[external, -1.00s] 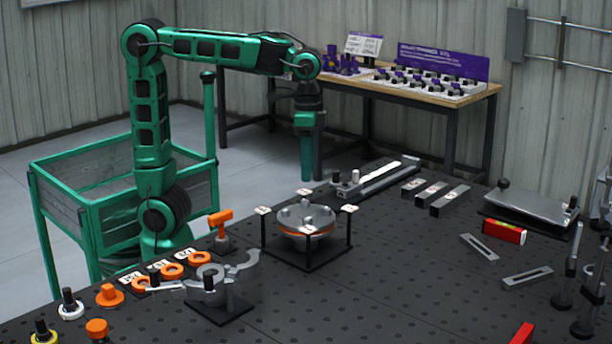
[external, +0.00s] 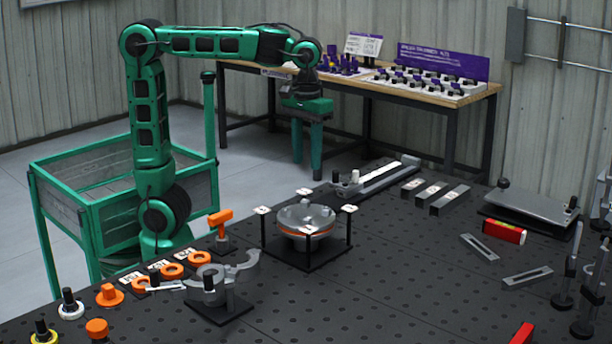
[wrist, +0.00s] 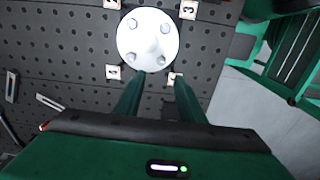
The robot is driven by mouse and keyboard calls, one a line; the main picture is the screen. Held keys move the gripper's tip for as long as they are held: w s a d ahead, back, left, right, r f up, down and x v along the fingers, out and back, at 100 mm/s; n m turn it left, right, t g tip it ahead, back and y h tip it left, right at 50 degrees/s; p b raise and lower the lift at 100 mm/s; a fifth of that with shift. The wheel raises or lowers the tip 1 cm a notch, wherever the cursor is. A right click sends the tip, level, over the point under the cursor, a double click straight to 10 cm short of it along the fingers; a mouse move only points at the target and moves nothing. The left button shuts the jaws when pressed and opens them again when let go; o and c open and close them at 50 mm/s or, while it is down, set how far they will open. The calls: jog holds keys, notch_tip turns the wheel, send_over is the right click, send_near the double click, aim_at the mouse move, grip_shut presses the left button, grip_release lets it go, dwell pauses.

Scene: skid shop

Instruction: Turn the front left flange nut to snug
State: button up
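The round silver flange (external: 305,217) sits on a dark stand with white numbered tags at its corners. In the wrist view the flange (wrist: 149,42) appears as a pale disc with several nuts around a raised centre. Which nut is the front left one, and how tight it sits, I cannot tell. My gripper (external: 307,170) hangs fingers-down above and behind the flange, clear of it. In the wrist view my gripper (wrist: 159,77) shows two green fingers spread apart, with nothing between them, below the disc's edge.
A grey clamp-like fixture (external: 222,284) stands front left of the flange, beside orange rings (external: 172,271). A long metal rail (external: 376,177) lies behind right. The perforated tabletop in front is mostly clear.

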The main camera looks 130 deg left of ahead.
aim_at(305, 204)
jog(key=shift+n, duration=0.6)
notch_tip(305, 204, down, 11)
jog(key=shift+r, duration=0.2)
jog(key=shift+c, duration=0.6)
grip_shut()
